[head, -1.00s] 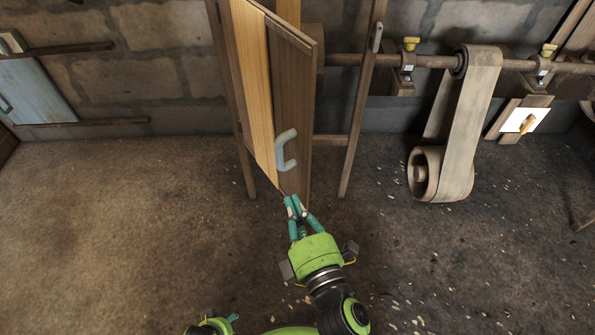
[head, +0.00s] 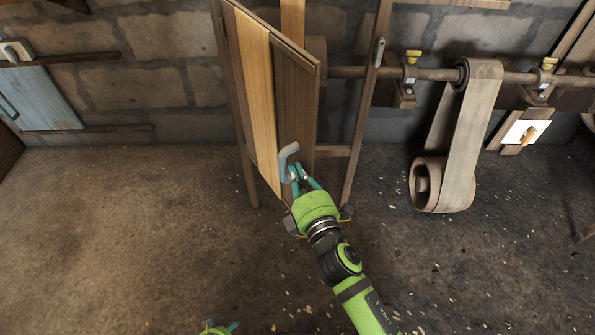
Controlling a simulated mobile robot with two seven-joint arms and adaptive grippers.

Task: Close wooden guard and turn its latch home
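The wooden guard (head: 255,95) stands swung open toward me, hinged on the left post of its frame. Its grey C-shaped handle (head: 285,155) is on the panel's lower part. A small grey latch (head: 379,51) sits upright on the right post (head: 366,110), apart from the guard. My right gripper (head: 298,173) is at the lower end of the handle, its teal fingers close to or touching it. Whether they grip it cannot be told. Only a small part of my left gripper (head: 222,328) shows at the bottom edge, and its fingers are mostly cut off.
A shaft (head: 430,74) with a wide belt (head: 467,140) runs along the wall right of the frame. A white plate with an orange handle (head: 526,133) is further right. A blue panel (head: 52,97) hangs on rails at left. The floor in front is clear.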

